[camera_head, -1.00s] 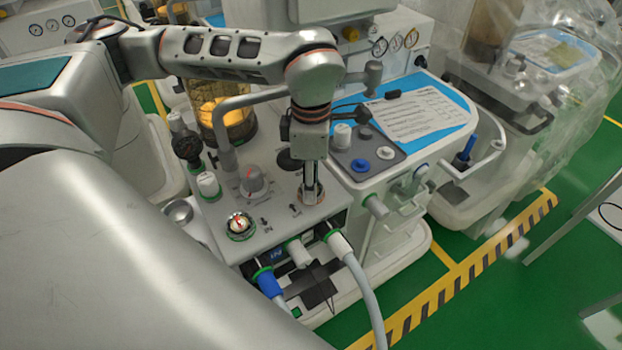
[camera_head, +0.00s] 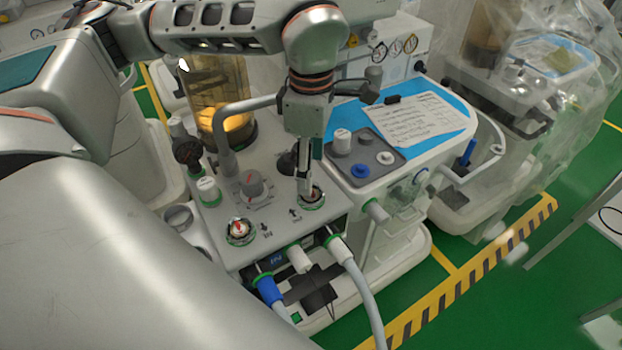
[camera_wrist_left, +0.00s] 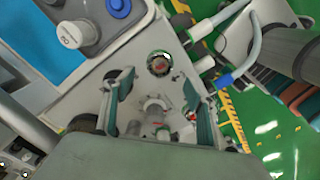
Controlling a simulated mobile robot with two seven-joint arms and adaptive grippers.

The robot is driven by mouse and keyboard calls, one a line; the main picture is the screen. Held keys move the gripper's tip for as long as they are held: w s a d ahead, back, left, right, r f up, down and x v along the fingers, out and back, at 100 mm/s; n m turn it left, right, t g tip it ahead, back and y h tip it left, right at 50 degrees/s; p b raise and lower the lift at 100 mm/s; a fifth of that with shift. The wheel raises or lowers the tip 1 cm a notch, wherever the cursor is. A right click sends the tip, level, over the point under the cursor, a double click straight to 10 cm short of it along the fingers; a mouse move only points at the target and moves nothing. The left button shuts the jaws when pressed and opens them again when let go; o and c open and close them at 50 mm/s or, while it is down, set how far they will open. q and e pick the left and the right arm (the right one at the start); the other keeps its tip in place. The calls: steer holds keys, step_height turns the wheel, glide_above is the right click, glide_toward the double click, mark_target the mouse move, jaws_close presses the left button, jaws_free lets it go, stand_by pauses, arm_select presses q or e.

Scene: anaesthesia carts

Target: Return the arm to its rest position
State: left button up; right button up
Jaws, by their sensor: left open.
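My left arm reaches in from the upper left in the head view, and my left gripper (camera_head: 304,187) points down over the front panel of the anaesthesia machine (camera_head: 275,220). Its fingertips are at the right green-ringed dial (camera_head: 314,199) and partly cover it; I cannot tell whether they touch. In the left wrist view, the two fingers of the gripper (camera_wrist_left: 158,82) are spread apart with nothing between them. The round dial (camera_wrist_left: 160,63) shows beyond the fingertips. My right gripper is not in view.
A second green-ringed dial (camera_head: 240,231) and a grey knob (camera_head: 252,185) stand on the panel. An amber canister (camera_head: 222,105) and a bent grey pipe (camera_head: 245,106) stand close behind. A hose (camera_head: 362,290) hangs in front. Green floor is free at lower right.

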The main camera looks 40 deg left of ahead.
arm_select(q)
step_height(320, 180, up, 6)
